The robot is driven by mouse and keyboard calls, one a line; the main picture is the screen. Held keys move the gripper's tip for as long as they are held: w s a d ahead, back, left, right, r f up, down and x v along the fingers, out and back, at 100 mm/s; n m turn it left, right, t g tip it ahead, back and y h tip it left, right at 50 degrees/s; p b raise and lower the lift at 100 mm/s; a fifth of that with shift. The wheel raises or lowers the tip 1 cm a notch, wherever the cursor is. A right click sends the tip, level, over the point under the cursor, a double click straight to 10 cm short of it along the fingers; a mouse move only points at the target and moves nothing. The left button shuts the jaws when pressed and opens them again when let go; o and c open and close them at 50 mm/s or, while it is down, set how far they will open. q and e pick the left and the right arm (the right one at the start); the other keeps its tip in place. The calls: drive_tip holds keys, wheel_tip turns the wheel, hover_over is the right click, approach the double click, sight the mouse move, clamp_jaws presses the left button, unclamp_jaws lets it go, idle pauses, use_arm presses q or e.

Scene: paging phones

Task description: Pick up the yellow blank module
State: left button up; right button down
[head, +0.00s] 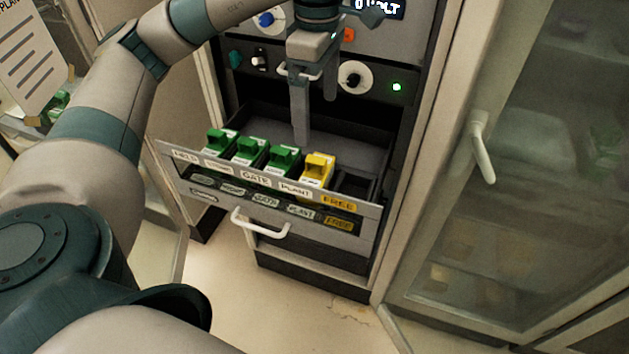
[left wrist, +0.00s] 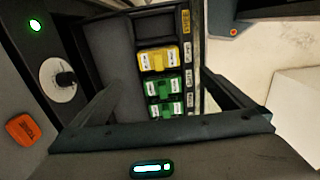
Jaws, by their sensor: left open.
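The yellow blank module (head: 318,168) stands in the open drawer's row of slots, in the slot behind the "PLANT" label, right of the green modules. It also shows in the left wrist view (left wrist: 158,58), above the green ones. My left gripper (head: 315,120) is open and empty, pointing down above the drawer, a little behind and above the yellow module. Its fingers also show in the left wrist view (left wrist: 165,105) on either side of the row. My right gripper is not in view.
Several green modules (head: 250,150) fill the slots to the left. The slot behind "FREE" (head: 354,186) is empty. The labelled drawer front (head: 270,190) stands in front of the modules. A panel with knobs (head: 355,76) rises behind; a glass-door cabinet (head: 520,160) stands at right.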

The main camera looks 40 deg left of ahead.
sight(317, 160)
use_arm(q)
drive_tip(key=shift+f+p, duration=1.05)
drive_tip(key=shift+f, duration=5.05)
drive_tip(key=shift+w+f+p, duration=0.1)
drive_tip(key=shift+f+p, duration=0.75)
wheel_tip(317, 160, down, 2)
drive_tip(key=shift+p, duration=0.5)
drive_tip(key=shift+w+f, duration=0.1)
drive_tip(key=shift+f, duration=0.65)
